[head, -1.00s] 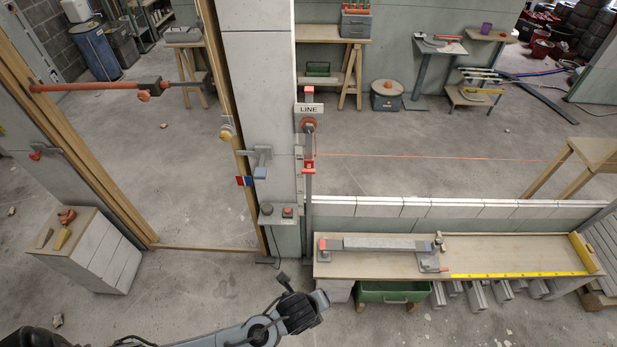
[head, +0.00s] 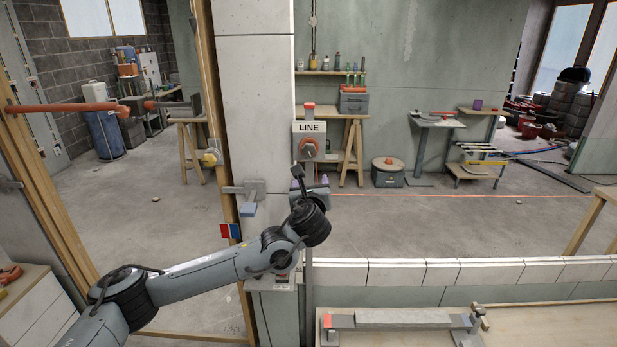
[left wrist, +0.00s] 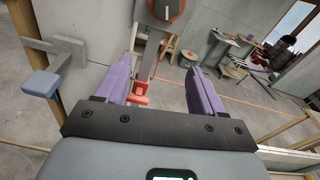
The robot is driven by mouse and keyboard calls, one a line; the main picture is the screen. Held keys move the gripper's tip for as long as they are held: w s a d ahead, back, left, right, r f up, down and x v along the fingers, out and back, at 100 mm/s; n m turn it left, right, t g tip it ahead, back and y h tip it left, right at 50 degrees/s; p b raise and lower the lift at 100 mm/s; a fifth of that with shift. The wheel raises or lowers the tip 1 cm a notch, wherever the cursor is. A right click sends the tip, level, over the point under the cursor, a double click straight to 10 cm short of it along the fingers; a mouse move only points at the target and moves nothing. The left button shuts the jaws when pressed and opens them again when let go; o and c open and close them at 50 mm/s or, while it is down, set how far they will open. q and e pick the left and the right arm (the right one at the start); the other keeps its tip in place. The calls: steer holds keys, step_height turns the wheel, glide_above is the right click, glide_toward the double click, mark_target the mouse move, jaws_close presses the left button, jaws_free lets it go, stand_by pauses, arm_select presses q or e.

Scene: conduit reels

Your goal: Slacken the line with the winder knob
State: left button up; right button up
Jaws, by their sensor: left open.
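The winder knob (head: 308,148) is a round orange-red knob with a grey face, below a white LINE sign (head: 312,127) on the post. In the left wrist view the knob (left wrist: 166,10) is cut off by the top edge; a pale mark shows on its grey face. The thin red line (head: 430,196) runs right from the post, apparently straight. My left gripper (head: 319,186) is just below the knob, partly hidden by its own wrist. In the left wrist view its purple fingers (left wrist: 163,66) are apart and empty, short of the knob. My right gripper is not in view.
A grey bracket with a blue-grey end (head: 247,208) sticks out left of my gripper. A red clip (left wrist: 138,93) on the upright rail shows between the fingers. A low block wall (head: 430,272) and a workbench (head: 560,325) stand at right. Air right of the post is clear.

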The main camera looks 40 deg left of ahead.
arm_select(q)
steer(key=b, duration=0.1)
glide_toward(309, 151)
steer(key=f, duration=0.1)
steer(key=shift+n+t+y, duration=0.3)
steer(key=shift+n+t, duration=0.1)
steer(key=x, duration=0.9)
steer(key=shift+w+a+b, duration=0.2)
steer(key=shift+w+b, duration=0.05)
steer(key=shift+b, duration=0.1)
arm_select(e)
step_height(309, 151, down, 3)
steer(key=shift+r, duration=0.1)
arm_select(q)
steer(key=c, duration=1)
